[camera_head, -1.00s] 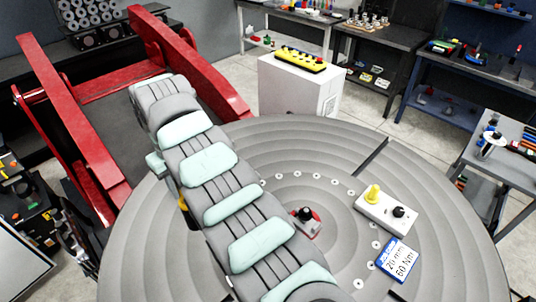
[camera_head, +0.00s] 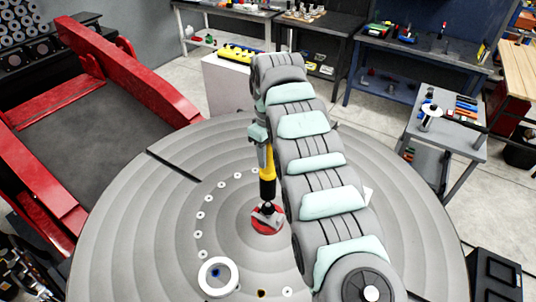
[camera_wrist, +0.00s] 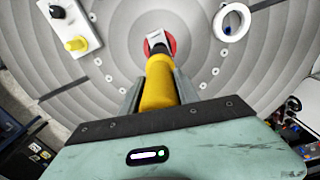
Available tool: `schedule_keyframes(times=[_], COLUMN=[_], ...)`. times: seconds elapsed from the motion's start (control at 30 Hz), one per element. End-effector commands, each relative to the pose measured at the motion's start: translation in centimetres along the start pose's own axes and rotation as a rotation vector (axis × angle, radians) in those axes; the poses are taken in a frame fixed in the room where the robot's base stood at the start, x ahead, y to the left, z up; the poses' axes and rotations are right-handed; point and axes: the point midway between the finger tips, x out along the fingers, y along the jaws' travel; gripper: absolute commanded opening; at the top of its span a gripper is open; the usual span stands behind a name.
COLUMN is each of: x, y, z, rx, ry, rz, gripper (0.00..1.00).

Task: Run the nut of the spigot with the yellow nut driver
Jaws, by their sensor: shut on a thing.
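The spigot (camera_head: 267,221) is a small fitting with a red base near the middle of the round grey table (camera_head: 120,230). Its red base also shows in the wrist view (camera_wrist: 170,41). The yellow nut driver (camera_head: 267,165) stands about upright, its black lower end right over the spigot. I cannot tell whether it touches or sits over the nut, which is hidden or too small to make out. In the wrist view the driver (camera_wrist: 159,85) points at the spigot, between the fingers of my gripper (camera_wrist: 158,92), which is shut on it.
A white ring (camera_head: 204,275) lies on the table left of my arm. In the wrist view a white block (camera_wrist: 83,42) with a yellow and a black knob lies at upper left. A red frame (camera_head: 130,75) stands beyond the table at left. Benches line the back.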

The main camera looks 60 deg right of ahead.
Motion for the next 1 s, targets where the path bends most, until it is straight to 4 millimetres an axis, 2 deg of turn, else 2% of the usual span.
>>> schedule_keyframes(times=[0.63,1.0], x=[0.3,4.0], y=[0.1,0.0], z=[0.0,0.0], rx=[0.001,0.001], ry=[0.004,0.003], rz=[0.004,0.003], gripper=[0.00,0.00])
